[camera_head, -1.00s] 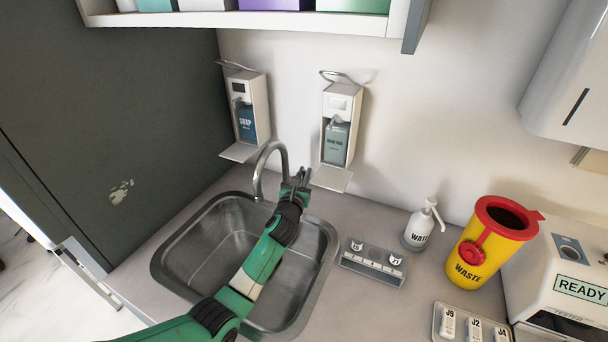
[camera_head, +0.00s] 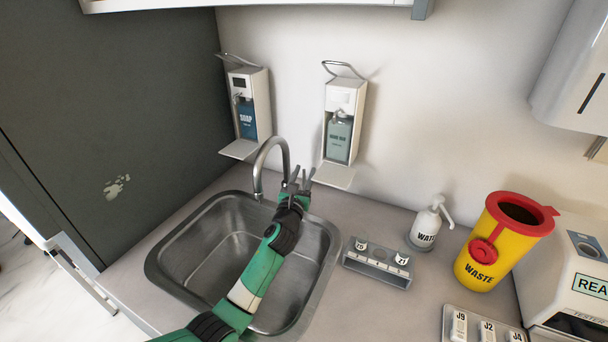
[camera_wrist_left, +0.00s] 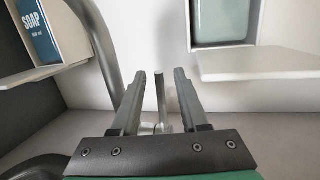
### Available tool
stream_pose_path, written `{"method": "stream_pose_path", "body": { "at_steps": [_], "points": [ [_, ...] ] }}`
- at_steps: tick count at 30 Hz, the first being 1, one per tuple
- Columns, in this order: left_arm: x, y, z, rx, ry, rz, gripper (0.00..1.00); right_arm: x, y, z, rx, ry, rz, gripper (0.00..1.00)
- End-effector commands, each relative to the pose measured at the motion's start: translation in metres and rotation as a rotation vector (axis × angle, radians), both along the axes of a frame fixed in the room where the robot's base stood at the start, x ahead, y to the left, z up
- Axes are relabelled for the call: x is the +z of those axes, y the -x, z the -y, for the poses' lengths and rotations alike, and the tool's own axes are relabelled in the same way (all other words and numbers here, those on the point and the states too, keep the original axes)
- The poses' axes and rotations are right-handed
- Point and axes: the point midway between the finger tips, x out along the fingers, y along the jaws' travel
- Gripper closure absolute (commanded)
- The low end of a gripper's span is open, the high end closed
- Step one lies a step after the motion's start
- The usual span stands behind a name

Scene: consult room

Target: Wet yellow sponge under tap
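The tap (camera_head: 261,166) is a curved metal spout at the back of the steel sink (camera_head: 178,232). It also shows at the left in the left wrist view (camera_wrist_left: 104,45). My left gripper (camera_head: 300,177) is just right of the tap, at the sink's back edge. In the left wrist view my left gripper (camera_wrist_left: 162,82) is open, with a thin upright metal lever (camera_wrist_left: 160,95) seen between its fingers; I cannot tell whether they touch it. No yellow sponge shows in either view. My right gripper is not in view.
A soap dispenser (camera_head: 247,118) and a second dispenser (camera_head: 339,137) hang on the wall behind the sink. Right of the sink are a small grey rack (camera_head: 378,272), a white pump bottle (camera_head: 425,230), a yellow waste bin (camera_head: 481,262) and a white machine (camera_head: 545,270).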

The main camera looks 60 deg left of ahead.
Motion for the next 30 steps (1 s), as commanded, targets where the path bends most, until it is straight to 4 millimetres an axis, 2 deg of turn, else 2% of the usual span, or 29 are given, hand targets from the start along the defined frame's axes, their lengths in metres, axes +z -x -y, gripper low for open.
{"method": "stream_pose_path", "body": {
  "at_steps": [8, 15, 21, 25, 30],
  "points": [
    [0.001, 0.006, 0.008, -0.001, 0.0, 0.0, 0.56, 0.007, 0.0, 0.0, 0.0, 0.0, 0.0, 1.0],
    [-0.004, 0.041, 0.046, -0.003, 0.001, -0.002, 0.56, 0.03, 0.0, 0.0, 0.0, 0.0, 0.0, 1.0],
    [-0.012, 0.068, 0.076, -0.003, 0.0, -0.002, 0.56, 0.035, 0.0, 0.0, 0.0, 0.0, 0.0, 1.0],
    [-0.015, 0.076, 0.084, 0.0, 0.001, -0.001, 0.56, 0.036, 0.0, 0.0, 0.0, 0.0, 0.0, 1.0],
    [-0.015, 0.078, 0.085, 0.0, -0.001, 0.001, 0.56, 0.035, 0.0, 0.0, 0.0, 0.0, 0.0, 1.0]
  ]
}}
